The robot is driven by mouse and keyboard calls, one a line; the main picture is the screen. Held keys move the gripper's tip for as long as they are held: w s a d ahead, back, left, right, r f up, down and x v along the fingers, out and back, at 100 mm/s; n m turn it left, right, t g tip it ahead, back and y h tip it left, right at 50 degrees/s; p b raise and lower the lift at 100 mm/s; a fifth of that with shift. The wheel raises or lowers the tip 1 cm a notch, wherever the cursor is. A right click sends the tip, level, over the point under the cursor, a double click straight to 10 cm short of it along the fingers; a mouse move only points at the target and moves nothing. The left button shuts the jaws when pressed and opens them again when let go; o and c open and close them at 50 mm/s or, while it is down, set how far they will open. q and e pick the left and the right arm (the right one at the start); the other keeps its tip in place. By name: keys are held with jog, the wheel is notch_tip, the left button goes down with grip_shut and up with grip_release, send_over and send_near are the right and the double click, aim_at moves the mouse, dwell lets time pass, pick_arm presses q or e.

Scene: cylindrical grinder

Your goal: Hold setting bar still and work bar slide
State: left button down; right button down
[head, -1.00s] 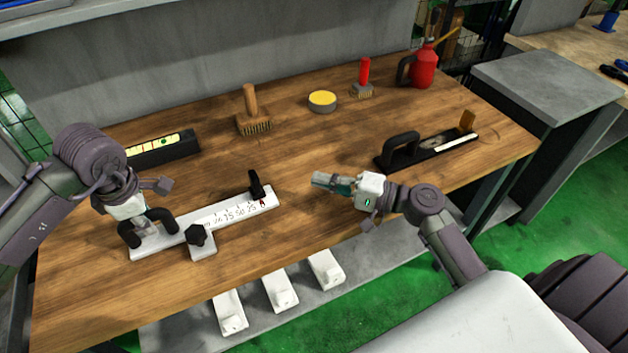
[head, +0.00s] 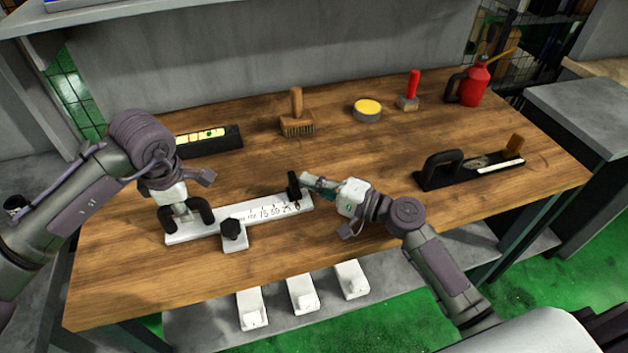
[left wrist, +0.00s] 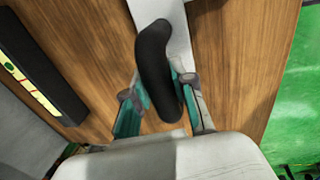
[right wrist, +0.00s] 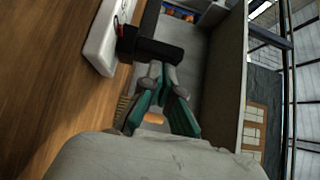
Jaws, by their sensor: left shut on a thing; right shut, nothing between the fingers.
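The white setting bar (head: 262,208) with a printed scale lies on the wooden bench. Its black handle (left wrist: 155,60) stands at the left end. My left gripper (head: 184,214) is shut on this handle, with a finger on each side of it in the left wrist view (left wrist: 165,105). A white slide with a black knob (head: 232,230) sits on the bar near its middle. A black upright stop (head: 293,186) stands at the bar's right end. My right gripper (head: 306,181) is shut and empty, its tips right beside the stop; I cannot tell whether they touch.
A black level (head: 210,142), a brush (head: 297,118), a yellow-topped tin (head: 367,110), a red-handled brush (head: 408,100) and a red oil can (head: 470,85) stand along the back. A black-handled tool (head: 465,170) lies right. Bench space between them is clear.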

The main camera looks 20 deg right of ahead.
aim_at(293, 188)
jog(key=shift+a, duration=0.1)
jog(key=a, duration=0.5)
jog(key=shift+d, duration=0.55)
jog(key=d, duration=0.3)
jog(key=shift+d+f, duration=0.1)
jog(key=shift+d, duration=0.05)
jog(key=v, duration=1)
pick_arm(q)
jog(key=c, duration=0.9)
grip_release()
